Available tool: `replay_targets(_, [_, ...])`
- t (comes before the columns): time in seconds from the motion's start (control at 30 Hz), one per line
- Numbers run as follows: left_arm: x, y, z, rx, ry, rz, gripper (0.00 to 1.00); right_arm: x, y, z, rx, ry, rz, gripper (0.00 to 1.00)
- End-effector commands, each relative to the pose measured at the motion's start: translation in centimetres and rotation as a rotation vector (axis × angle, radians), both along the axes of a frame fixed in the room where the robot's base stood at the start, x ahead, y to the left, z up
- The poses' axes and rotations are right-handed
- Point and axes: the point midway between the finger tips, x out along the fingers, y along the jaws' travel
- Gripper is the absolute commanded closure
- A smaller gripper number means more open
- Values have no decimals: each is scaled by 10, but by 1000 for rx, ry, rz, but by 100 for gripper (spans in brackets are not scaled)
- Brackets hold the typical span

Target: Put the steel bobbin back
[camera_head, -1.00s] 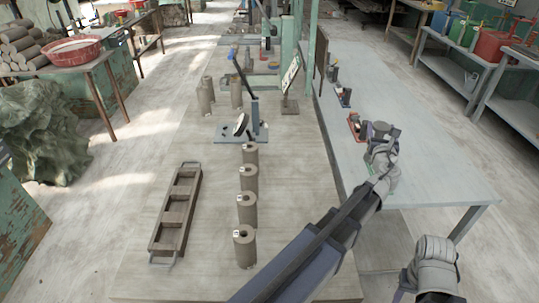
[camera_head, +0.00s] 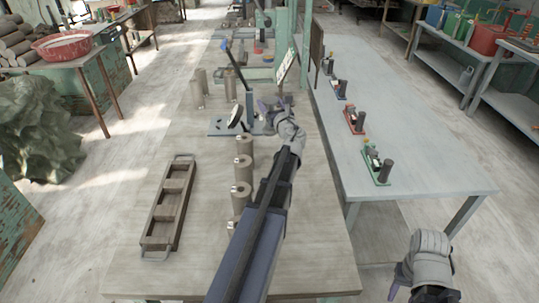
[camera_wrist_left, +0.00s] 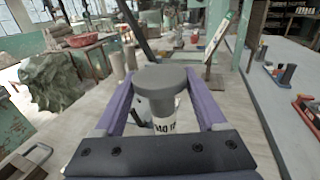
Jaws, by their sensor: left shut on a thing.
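My left gripper (camera_head: 273,104) is shut on a grey bobbin with a wide round top and a white label (camera_wrist_left: 163,92), which I take to be the steel bobbin. It is upright between the purple fingers in the left wrist view; its lower end is hidden. The gripper is over the wooden table, by the blue-based stand (camera_head: 219,127) with a tilted disc and lever. On the grey table at right stand a green holder (camera_head: 377,170), a red holder (camera_head: 352,122) and a blue holder (camera_head: 337,88), each with small upright parts. My right gripper (camera_head: 397,287) is low at right; its jaw opening is unclear.
A row of clay-coloured cylinders (camera_head: 242,168) stands along the wooden table, partly behind my left arm. A wooden tray (camera_head: 160,240) lies to their left. More cylinders (camera_head: 196,97) stand farther back. A tilted board (camera_head: 286,66) stands beyond the gripper. The grey table's near part (camera_head: 430,180) is clear.

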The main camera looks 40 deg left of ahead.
Motion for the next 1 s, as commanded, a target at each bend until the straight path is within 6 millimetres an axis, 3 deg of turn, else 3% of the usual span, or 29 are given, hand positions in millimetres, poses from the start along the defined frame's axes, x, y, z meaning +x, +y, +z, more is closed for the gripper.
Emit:
replay_targets(0.27, [-2,2,-7,1,1,5,100,0,0,-7,0,0,0,50])
replay_targets(0.67, [-1,2,-62,1,0,4,100,0,0,-62,0,0,0,50])
replay_targets(1.0, [-1,2,-71,1,1,4,100,0,0,-71,0,0,1,50])
